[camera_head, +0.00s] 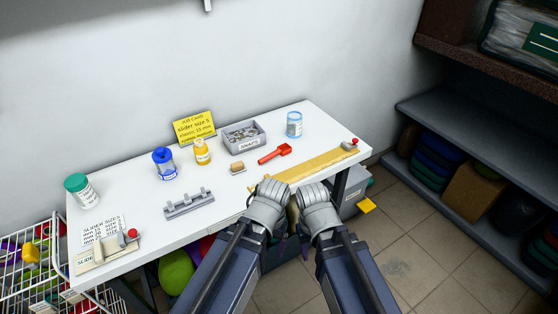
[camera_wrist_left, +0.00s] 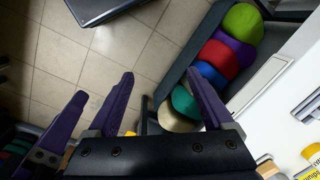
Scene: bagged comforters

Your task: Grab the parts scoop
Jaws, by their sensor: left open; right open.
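The red parts scoop (camera_head: 275,153) lies on the white table (camera_head: 150,222), toward its far right part, behind a long yellow strip (camera_head: 308,168). My two wrists are side by side at the table's front edge, nearer than the scoop and apart from it. My right gripper (camera_head: 304,247) is open and mostly hidden below its wrist. My left gripper is open and empty, with purple fingers spread over the floor in the left wrist view (camera_wrist_left: 160,76). The scoop does not show in that view.
A grey tray of small parts (camera_head: 244,137) stands left of the scoop, a light-blue jar (camera_head: 294,124) behind it. A yellow bottle (camera_head: 202,152), blue-lidded jar (camera_head: 164,163) and grey rack (camera_head: 189,203) are farther left. Shelves (camera_head: 470,165) stand at right; a wire basket (camera_head: 40,265) at left.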

